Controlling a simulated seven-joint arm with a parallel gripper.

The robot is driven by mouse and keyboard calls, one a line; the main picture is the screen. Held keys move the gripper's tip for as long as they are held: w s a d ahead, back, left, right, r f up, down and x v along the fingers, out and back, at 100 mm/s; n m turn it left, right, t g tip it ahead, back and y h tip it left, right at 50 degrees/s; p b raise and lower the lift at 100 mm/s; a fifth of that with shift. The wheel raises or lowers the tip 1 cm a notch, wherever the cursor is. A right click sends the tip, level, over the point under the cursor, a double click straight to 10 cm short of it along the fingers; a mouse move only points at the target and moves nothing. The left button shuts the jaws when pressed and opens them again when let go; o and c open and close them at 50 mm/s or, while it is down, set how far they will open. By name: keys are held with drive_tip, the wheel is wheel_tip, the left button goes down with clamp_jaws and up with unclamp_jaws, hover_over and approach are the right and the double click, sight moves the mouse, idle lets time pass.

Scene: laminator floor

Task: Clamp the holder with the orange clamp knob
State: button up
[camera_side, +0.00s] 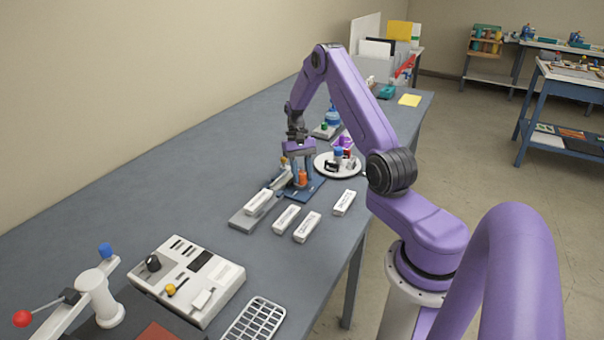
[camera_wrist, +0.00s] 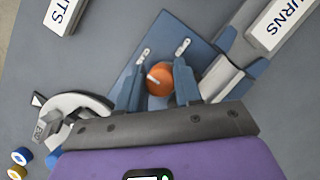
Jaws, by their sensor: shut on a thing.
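The orange clamp knob (camera_wrist: 160,78) stands on a blue base plate (camera_wrist: 172,28) with slots. It also shows in the side view (camera_side: 303,177). My gripper (camera_wrist: 157,86) points down with a blue finger on each side of the knob and is shut on it. The grey holder (camera_side: 241,220) is a long rail beside the plate, carrying a white block (camera_side: 258,202). In the wrist view, that block (camera_wrist: 283,22) shows letters ending in "URNS". How tightly the holder is clamped cannot be told.
Several loose white blocks (camera_side: 307,227) lie in front of the holder. A round white tray (camera_side: 325,169) with small items stands close to the right of my gripper. A white control box (camera_side: 205,290) is at the front left. The table's left middle is clear.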

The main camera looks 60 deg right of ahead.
drive_tip(key=o, duration=1)
drive_tip(key=shift+o, duration=0.2)
drive_tip(key=v, duration=1.7)
drive_tip(key=shift+d+r, duration=0.15)
drive_tip(key=shift+d, duration=0.05)
drive_tip(key=shift+w, duration=0.1)
drive_tip(key=shift+a, duration=0.1)
